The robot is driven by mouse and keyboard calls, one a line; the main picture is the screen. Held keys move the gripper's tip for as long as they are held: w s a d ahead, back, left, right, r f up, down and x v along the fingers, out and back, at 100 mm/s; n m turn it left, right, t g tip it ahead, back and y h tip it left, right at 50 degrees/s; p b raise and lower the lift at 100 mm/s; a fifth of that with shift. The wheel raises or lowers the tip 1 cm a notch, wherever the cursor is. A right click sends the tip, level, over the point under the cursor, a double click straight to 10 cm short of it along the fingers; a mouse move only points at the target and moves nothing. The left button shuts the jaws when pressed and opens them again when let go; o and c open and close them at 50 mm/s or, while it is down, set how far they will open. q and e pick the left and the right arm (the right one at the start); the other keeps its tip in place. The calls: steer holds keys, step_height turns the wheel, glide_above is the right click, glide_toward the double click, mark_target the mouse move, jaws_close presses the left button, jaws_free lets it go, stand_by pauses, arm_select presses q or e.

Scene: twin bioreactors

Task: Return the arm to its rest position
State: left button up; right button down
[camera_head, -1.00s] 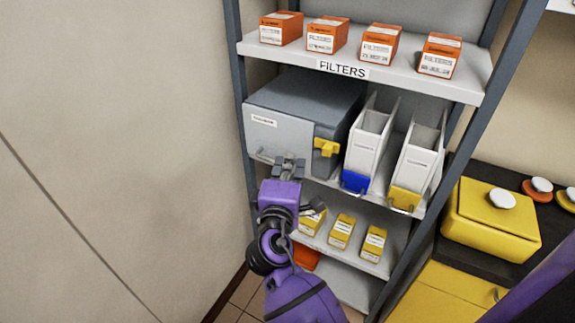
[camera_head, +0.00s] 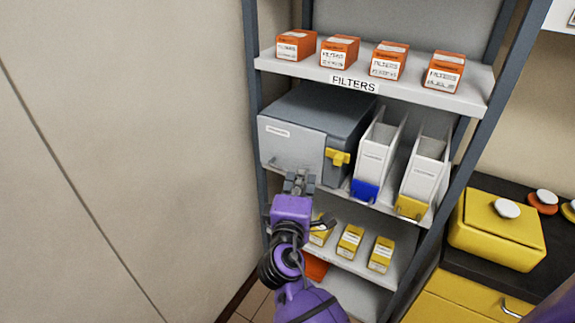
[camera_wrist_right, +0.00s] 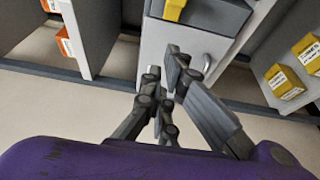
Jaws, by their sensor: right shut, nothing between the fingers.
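My right arm is purple and reaches up from the bottom of the head view. Its grey right gripper (camera_head: 299,180) is shut and empty, in front of the lower edge of a grey box (camera_head: 292,143) with a yellow latch on the middle shelf. In the wrist view the gripper (camera_wrist_right: 168,85) points at the box's pale front (camera_wrist_right: 190,45) and its metal handle; I cannot tell whether it touches. A sliver of purple shows at the head view's lower right corner. My left gripper does not show.
The shelf rack (camera_head: 400,90) holds orange filter boxes (camera_head: 340,50) on top, two white bins (camera_head: 375,155) beside the grey box, and small yellow boxes (camera_head: 350,241) below. A yellow case (camera_head: 497,232) stands on a dark counter at right. A bare wall (camera_head: 130,150) fills the left.

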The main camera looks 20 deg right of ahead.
steer(key=s+a+f+m+g+y, duration=0.1)
steer(key=s+a+f+m+y, duration=0.25)
steer(key=f, duration=0.55)
steer(key=s+a+f+m+g+y, duration=0.1)
steer(key=s+a+f+m+y, duration=0.2)
steer(key=s+f+y, duration=0.35)
steer(key=s+f+m+g, duration=0.1)
steer(key=s+f, duration=0.4)
steer(key=s, duration=0.3)
steer(key=s+d+f+m+g+p, duration=0.1)
steer(key=s+f+m+g, duration=0.1)
steer(key=s+f, duration=0.4)
steer(key=s+d+f+m+g, duration=0.1)
steer(key=s+f, duration=0.4)
steer(key=s, duration=0.7)
steer(key=shift+d+f+m+g, duration=0.2)
steer(key=shift+f+m+g, duration=0.2)
steer(key=shift+m, duration=0.05)
